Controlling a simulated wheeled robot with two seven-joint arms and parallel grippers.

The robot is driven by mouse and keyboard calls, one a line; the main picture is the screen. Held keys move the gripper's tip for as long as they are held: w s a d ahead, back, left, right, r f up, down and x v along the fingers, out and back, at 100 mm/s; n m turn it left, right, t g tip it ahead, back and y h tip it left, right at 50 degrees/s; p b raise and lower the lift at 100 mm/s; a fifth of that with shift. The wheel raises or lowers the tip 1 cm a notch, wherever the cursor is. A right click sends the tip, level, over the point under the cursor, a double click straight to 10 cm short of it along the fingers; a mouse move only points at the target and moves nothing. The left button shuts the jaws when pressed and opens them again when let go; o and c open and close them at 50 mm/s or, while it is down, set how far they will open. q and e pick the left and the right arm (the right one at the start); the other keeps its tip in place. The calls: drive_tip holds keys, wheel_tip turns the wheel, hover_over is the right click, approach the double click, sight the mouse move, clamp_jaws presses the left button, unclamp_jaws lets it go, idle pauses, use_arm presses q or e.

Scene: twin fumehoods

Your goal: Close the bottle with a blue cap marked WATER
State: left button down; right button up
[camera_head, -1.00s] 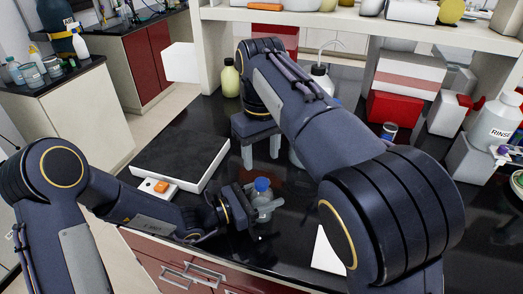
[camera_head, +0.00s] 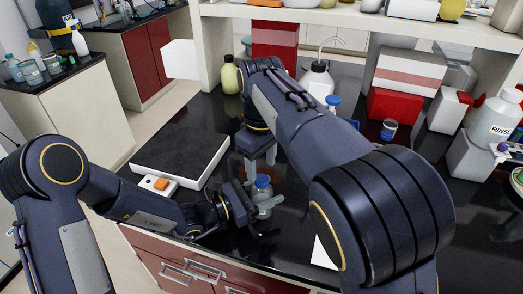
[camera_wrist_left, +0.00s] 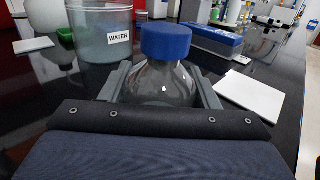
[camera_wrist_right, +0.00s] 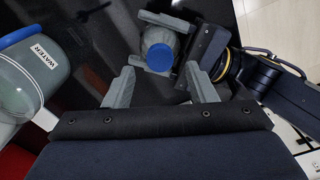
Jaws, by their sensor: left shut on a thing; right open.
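A small clear bottle (camera_head: 264,201) with a blue cap (camera_head: 263,181) stands upright near the bench's front edge. My left gripper (camera_wrist_left: 161,86) is shut on the bottle body, one finger on each side. In the left wrist view the blue cap (camera_wrist_left: 166,41) sits on the bottle's top; I cannot tell whether it is tight. My right gripper (camera_wrist_right: 162,88) is open and empty, above and beside the capped bottle; the cap (camera_wrist_right: 159,57) shows just beyond its fingertips. A larger grey container labelled WATER (camera_wrist_left: 101,40) stands behind the bottle, and shows at left in the right wrist view (camera_wrist_right: 28,80).
A black-topped white plate (camera_head: 180,150) lies to the left, with a small device bearing an orange button (camera_head: 160,184) before it. Bottles, red and white boxes (camera_head: 400,107) and a RINSE bottle (camera_head: 497,120) crowd the back right. My right arm crosses the middle.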

sight(262, 178)
drive_tip(key=shift+f, duration=1.85)
drive_tip(key=shift+c, duration=0.4)
drive_tip(key=c, duration=1)
drive_tip(key=m, duration=0.5)
drive_tip(key=o, duration=1.1)
drive_tip(key=shift+r, duration=0.1)
drive_tip(key=shift+r, duration=2.2)
